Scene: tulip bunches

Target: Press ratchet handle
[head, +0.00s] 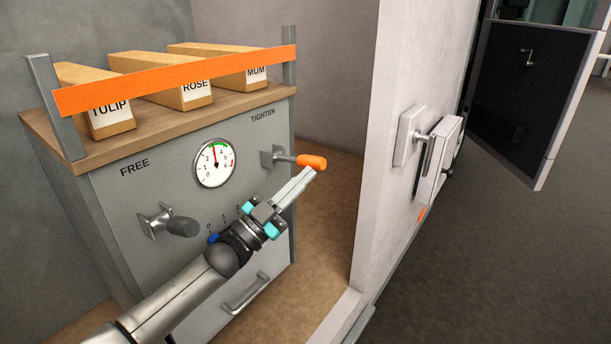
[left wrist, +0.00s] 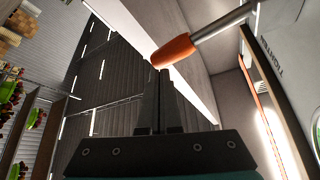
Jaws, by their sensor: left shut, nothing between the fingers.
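The ratchet handle (head: 311,161) is an orange grip on a metal rod, sticking out rightward from a bracket under the word TIGHTEN on the grey cabinet's front. My left gripper (head: 312,171) is shut and empty, its fingertips just below the orange grip. In the left wrist view the orange grip (left wrist: 173,50) lies right at the tips of the closed fingers (left wrist: 158,72); whether they touch I cannot tell. A round gauge (head: 215,163) has its needle pointing about straight up, near the start of a green band. My right gripper is out of view.
An orange strap (head: 200,74) runs between two posts across boxes labelled TULIP, ROSE and MUM on the wooden top. A dark knob (head: 183,226) sits under FREE, and a drawer pull (head: 246,294) is lower. A pale wall (head: 390,140) stands to the right, with clear floor between.

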